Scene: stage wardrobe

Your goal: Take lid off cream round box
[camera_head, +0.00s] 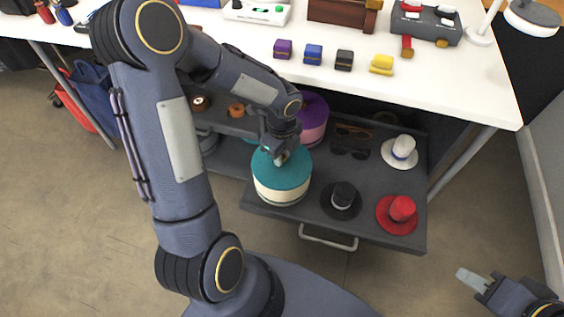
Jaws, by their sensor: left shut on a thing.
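The cream round box (282,196) has a dark stripe and stands in the pulled-out grey drawer. Its teal lid (292,178) appears to rest on top of it, with no clear gap between them. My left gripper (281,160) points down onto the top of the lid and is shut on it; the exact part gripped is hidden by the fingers. My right gripper (470,279) is at the lower right, away from the drawer over the floor, and the view does not show whether its fingers are apart.
The drawer (268,212) also holds a purple round box (315,117) behind, a black hat (342,198), a red hat (401,212), a white hat (402,150) and sunglasses (349,150). The white tabletop (440,85) overhangs the drawer's back. Small coloured boxes stand on it.

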